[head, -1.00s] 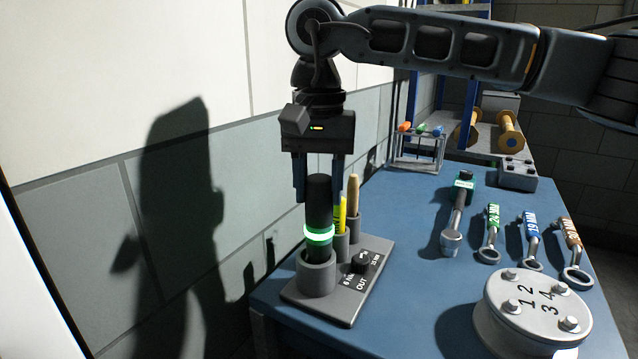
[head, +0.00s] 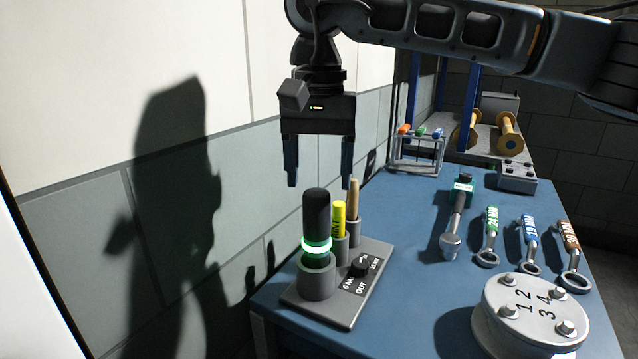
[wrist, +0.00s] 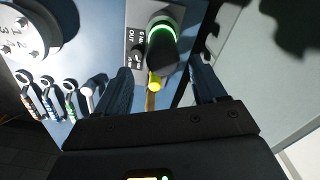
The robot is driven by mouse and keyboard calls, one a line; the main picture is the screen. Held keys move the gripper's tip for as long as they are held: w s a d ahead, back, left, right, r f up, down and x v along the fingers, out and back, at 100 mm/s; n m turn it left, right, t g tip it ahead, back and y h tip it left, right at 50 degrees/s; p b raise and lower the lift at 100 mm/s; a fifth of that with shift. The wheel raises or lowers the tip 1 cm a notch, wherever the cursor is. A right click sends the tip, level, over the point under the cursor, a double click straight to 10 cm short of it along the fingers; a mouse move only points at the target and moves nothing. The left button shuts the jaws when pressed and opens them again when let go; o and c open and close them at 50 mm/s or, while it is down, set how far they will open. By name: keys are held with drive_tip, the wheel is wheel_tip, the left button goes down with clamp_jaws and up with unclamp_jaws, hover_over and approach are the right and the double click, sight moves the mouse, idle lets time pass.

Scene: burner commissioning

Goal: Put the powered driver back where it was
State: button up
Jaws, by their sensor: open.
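The powered driver (head: 316,217) is a dark cylinder with a glowing green ring. It stands upright in the front cup of the grey holder (head: 334,314) at the table's left edge. My gripper (head: 319,182) is open and empty above the driver, its fingertips just clear of the driver's top in the head view. In the wrist view the driver (wrist: 162,44) shows beyond and between the open fingers of my gripper (wrist: 163,78). The driver's lower end is hidden inside the cup.
A yellow-handled tool (head: 339,217) and a wooden-handled tool (head: 354,199) stand in cups behind the driver. A numbered flange (head: 531,309), a torque tool (head: 458,215) and several ring spanners (head: 529,243) lie to the right. The wall is close on the left.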

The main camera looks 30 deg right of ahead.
wheel_tip(320, 180, up, 10)
drive_tip(key=shift+f, duration=0.2)
idle(0.5)
